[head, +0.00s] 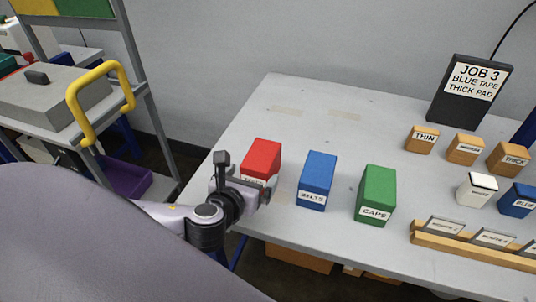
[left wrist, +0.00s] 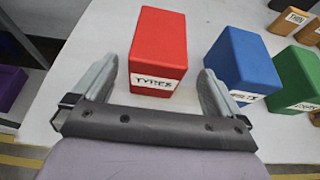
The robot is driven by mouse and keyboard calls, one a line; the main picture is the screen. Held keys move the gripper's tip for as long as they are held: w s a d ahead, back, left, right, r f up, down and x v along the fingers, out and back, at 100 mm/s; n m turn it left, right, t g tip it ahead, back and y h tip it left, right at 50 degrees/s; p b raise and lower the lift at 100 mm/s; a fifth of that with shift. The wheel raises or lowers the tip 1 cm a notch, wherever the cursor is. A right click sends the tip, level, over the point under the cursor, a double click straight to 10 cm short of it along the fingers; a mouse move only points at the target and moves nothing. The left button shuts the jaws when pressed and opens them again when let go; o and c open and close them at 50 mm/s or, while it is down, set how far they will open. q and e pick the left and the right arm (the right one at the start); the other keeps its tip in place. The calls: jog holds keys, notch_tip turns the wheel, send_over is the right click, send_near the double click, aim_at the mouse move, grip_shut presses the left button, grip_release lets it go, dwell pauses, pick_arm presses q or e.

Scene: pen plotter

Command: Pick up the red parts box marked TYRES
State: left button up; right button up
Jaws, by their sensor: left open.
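The red parts box (head: 263,157) stands upright near the left edge of the grey table. In the left wrist view the red box (left wrist: 159,45) shows its white TYRES label facing me. My left gripper (head: 240,186) is at the near side of the red box and partly hides its label in the head view. In the left wrist view the left gripper (left wrist: 158,85) is open, with one finger on each side of the box's near face. The fingers do not appear closed on it. The right gripper is not in view.
A blue BELTS box (head: 316,180) stands just right of the red box, close to the right finger. A green CAPS box (head: 376,194) stands further right. The table (head: 300,120) behind the red box is clear. A black JOB 3 sign (head: 470,92) stands at the back right.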

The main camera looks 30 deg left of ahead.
aim_at(260, 162)
pick_arm(q)
jog(key=shift+w+a, duration=0.2)
jog(key=shift+w, duration=0.35)
jog(key=shift+x, duration=3.05)
jog(key=shift+r, duration=0.1)
jog(key=shift+a, duration=0.1)
jog(key=c, duration=0.9)
jog(key=shift+c, duration=1.2)
jog(key=shift+r, duration=0.1)
